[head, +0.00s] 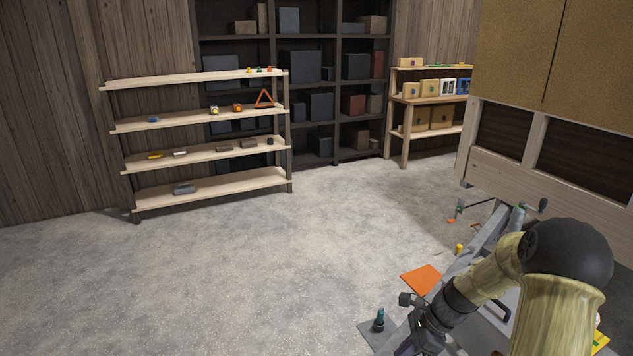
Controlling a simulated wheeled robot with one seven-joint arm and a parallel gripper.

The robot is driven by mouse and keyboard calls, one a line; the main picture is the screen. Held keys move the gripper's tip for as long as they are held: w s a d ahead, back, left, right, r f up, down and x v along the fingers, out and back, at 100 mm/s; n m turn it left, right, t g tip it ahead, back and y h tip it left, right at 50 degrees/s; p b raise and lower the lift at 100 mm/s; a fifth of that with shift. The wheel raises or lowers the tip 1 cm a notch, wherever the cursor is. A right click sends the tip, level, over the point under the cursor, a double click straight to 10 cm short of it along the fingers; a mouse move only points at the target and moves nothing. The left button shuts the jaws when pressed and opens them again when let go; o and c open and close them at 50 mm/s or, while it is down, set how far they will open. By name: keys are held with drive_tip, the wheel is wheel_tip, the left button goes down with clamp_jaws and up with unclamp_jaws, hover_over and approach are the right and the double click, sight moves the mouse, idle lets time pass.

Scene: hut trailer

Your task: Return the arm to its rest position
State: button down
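My arm comes in at the lower right, with a dark rounded joint and pale, wood-coloured links. It bends down and to the left, over the front of the trailer (548,166). The dark wrist end with my gripper (416,342) is at the bottom edge of the head view. The fingers are not clearly visible, so I cannot tell whether they are open or shut, or whether they hold anything.
An orange square (422,280) and a small dark-and-teal item (379,319) on a grey plate lie near the wrist. A wooden shelf (205,191) stands at the left, another shelf (433,98) at the back right. The concrete floor (230,275) between is clear.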

drive_tip(key=s+a+r+n+t+h, duration=0.1)
drive_tip(key=s+a+r+n+h, duration=0.1)
drive_tip(key=s+r+n, duration=0.3)
drive_tip(key=s+a+r+n+t+h, duration=0.2)
drive_tip(key=s+r+n, duration=0.4)
drive_tip(key=n, duration=0.8)
drive_tip(key=s+a+h, duration=0.1)
drive_tip(key=s+h, duration=0.1)
drive_tip(key=s, duration=0.1)
drive_tip(key=shift+n+p, duration=0.3)
drive_tip(key=shift+s, duration=0.1)
